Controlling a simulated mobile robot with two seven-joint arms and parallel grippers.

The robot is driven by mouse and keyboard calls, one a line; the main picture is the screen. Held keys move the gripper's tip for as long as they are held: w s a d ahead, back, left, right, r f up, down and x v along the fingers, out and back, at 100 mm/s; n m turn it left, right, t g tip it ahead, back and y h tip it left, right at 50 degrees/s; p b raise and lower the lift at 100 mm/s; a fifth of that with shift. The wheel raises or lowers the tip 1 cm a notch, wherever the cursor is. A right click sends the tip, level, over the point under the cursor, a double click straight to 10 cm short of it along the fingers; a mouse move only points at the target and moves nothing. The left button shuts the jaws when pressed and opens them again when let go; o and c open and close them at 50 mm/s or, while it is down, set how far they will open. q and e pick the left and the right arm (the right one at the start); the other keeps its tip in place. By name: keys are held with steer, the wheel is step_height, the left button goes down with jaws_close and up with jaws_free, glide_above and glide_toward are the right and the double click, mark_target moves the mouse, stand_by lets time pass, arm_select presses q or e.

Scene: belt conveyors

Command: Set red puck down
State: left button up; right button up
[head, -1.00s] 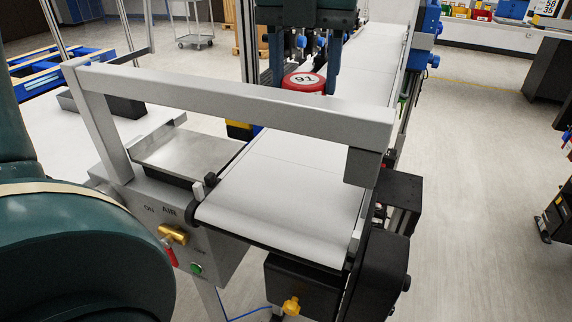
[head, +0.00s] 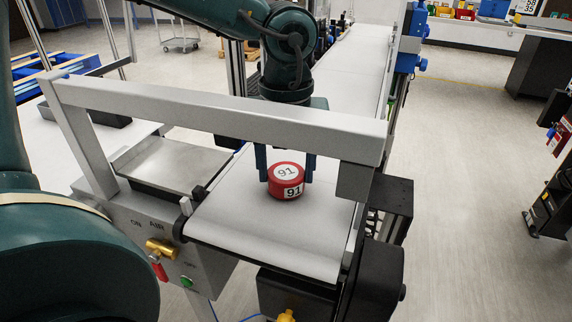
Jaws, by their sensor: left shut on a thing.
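The red puck (head: 273,188) with a white label reading 91 is at the near end of the white conveyor belt (head: 255,227). My left gripper (head: 285,172) points down from behind the grey crossbar, one finger on each side of the puck, and is shut on it. The puck looks level and at or very close to the belt surface; I cannot tell whether it touches. The crossbar hides part of the gripper above the fingers. My right gripper is not in view.
The grey crossbar frame (head: 220,112) spans the belt in front of the gripper. A metal tray (head: 172,165) sits left of the belt. A black box (head: 373,265) stands at the belt's near right. The belt around the puck is clear.

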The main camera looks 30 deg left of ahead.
mark_target(286, 173)
arm_select(q)
steer(key=shift+f, duration=0.15)
steer(key=shift+f+b, duration=0.2)
steer(key=shift+b, duration=0.1)
steer(key=o, duration=1)
steer(key=shift+r, duration=0.15)
steer(key=shift+r+p, duration=0.25)
steer(key=shift+p, duration=0.2)
step_height(286, 173, up, 12)
steer(key=shift+f, duration=0.15)
